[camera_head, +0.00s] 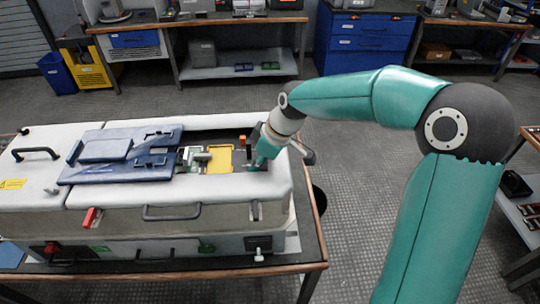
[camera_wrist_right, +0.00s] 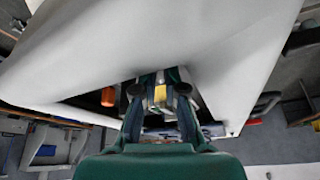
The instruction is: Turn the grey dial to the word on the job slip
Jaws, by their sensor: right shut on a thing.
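My right gripper (camera_head: 258,160) reaches down at the right end of the opening in the white cabinet (camera_head: 280,185). In the right wrist view its two fingers (camera_wrist_right: 160,95) are closed around a small pale grey part, which looks like the grey dial (camera_wrist_right: 160,92). The fingers cover most of it, so its markings and pointer cannot be read. No words on a job slip can be made out. My left gripper is not in view.
A blue panel (camera_head: 110,150) lies on the cabinet top. A yellow plate (camera_head: 220,158) and a small orange part (camera_head: 242,141) sit in the opening left of the gripper. A red handle (camera_head: 91,217) is on the cabinet front.

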